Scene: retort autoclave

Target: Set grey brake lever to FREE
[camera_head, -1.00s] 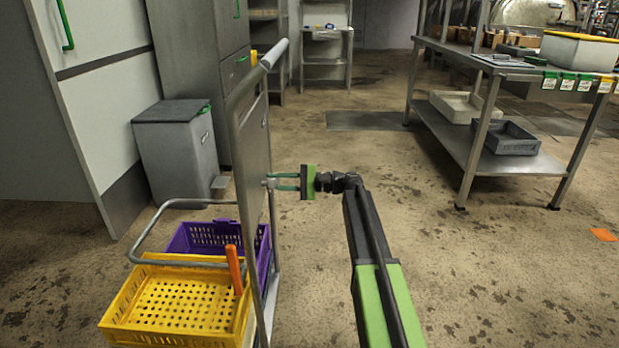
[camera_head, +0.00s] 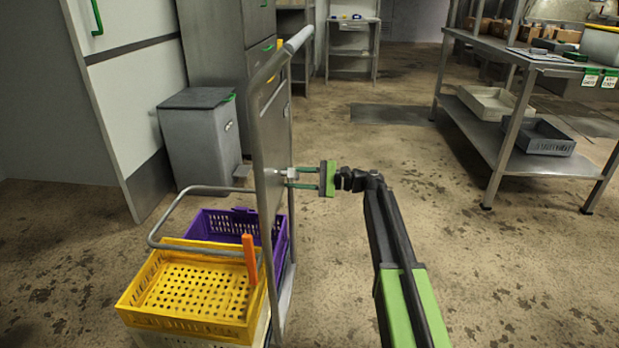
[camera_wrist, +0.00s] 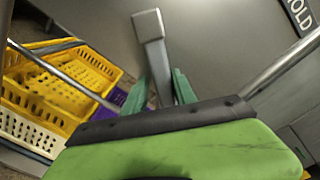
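The grey brake lever (camera_wrist: 155,52) stands out from the trolley's grey panel, a square-ended bar in the wrist view. In the head view it is a small pale piece (camera_head: 280,172) at the panel. My gripper (camera_wrist: 163,85) has its two green fingers apart, one on each side of the lever's shaft in the wrist view. In the head view my gripper (camera_head: 303,178) reaches left to the panel, its fingertips by the lever; the gap looks wider than the lever. Contact cannot be told. A dark label reading "HOLD" (camera_wrist: 302,14) is at the upper right; no FREE label shows.
The trolley (camera_head: 262,130) carries a yellow crate (camera_head: 140,312) and a purple crate (camera_head: 200,224); an orange handle (camera_head: 250,260) stands by the yellow one. A grey bin (camera_head: 200,140) stands behind. A steel table (camera_head: 470,140) is at the right. Floor between is clear.

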